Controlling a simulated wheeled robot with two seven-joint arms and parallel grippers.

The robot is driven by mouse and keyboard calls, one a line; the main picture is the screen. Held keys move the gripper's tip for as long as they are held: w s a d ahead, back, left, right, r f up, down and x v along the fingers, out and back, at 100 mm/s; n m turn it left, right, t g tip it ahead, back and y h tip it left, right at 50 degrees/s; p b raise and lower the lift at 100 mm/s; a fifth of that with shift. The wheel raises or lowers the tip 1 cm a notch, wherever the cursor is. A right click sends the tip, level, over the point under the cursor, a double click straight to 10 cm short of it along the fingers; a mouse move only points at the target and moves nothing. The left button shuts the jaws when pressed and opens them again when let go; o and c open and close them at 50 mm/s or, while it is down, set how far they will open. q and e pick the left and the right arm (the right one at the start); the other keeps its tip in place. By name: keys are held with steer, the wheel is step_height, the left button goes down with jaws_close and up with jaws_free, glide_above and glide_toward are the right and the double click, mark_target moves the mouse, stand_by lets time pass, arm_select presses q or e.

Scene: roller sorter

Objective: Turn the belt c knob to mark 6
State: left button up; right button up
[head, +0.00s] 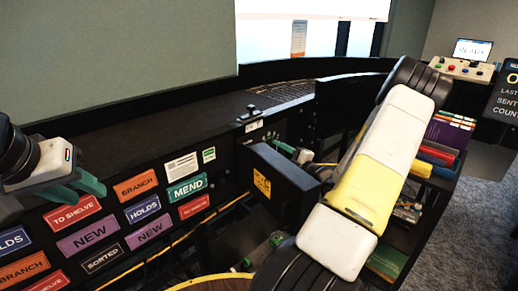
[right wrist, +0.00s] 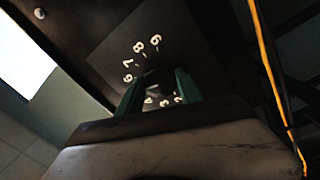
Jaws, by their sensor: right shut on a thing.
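In the right wrist view, a dark panel carries white dial numbers (right wrist: 142,58), with 6, 7, 8 and 9 appearing turned in an arc. My right gripper (right wrist: 160,92) is at this dial, its two green fingers shut on the knob. The knob itself is mostly hidden between the fingers and in shadow, so its pointer cannot be read. Smaller marks show between the fingers. In the head view I cannot make out the belt c knob. My left gripper (head: 80,187) is at the left, its green fingers apart and empty, in front of the sorter's label panel.
Coloured label plates such as MEND (head: 187,188) cover the sorter front. A black box with a yellow label (head: 262,184) juts out near my right arm. An orange cable (right wrist: 268,65) runs right of the dial.

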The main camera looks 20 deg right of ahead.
steer(key=shift+m, duration=1.4)
steer(key=shift+d, duration=0.1)
steer(key=o, duration=1.3)
steer(key=shift+o, duration=0.2)
steer(key=v, duration=0.7)
steer(key=shift+s, duration=0.45)
steer(key=shift+d, duration=0.1)
